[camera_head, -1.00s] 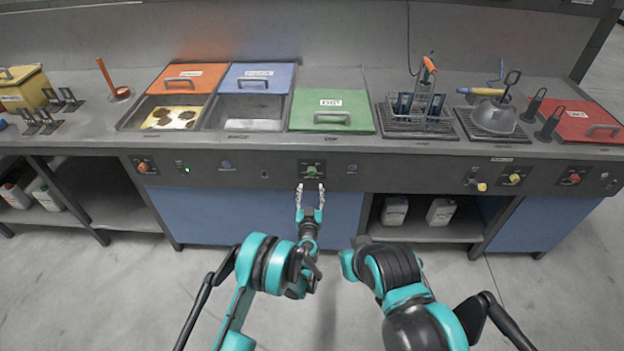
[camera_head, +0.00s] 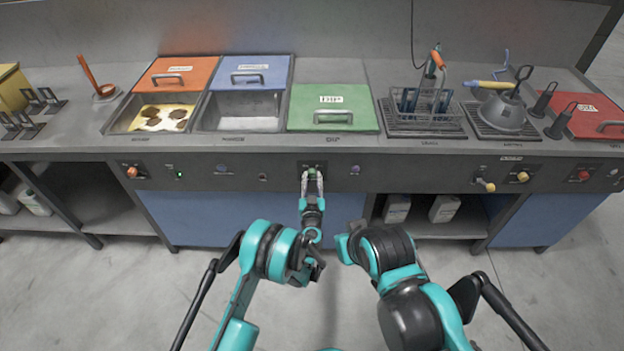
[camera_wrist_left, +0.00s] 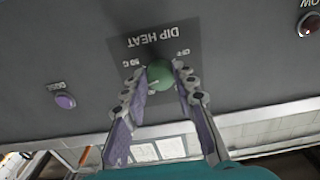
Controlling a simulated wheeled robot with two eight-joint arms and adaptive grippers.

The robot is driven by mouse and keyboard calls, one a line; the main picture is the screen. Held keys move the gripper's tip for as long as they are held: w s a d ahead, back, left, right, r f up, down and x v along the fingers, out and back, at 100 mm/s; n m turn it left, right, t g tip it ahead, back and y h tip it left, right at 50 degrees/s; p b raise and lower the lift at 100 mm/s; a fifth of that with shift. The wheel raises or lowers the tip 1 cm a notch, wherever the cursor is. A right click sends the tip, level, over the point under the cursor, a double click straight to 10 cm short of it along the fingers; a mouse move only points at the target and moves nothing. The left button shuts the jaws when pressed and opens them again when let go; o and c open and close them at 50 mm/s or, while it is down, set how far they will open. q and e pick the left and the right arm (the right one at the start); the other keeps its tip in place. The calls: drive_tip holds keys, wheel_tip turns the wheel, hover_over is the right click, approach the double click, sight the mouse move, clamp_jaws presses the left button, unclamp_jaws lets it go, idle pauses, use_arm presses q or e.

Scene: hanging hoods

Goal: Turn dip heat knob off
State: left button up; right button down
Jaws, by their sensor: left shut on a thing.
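The dip heat knob is a green round knob (camera_wrist_left: 159,75) on a dark label plate (camera_wrist_left: 155,45) marked DIP HEAT, seen upside down in the left wrist view. My left gripper (camera_wrist_left: 160,82) has its two fingers on either side of the knob and is shut on it.
A purple button (camera_wrist_left: 65,101) sits beside the knob on the panel. The floor in front is clear.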

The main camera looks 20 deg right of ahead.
use_arm(q)
clamp_jaws()
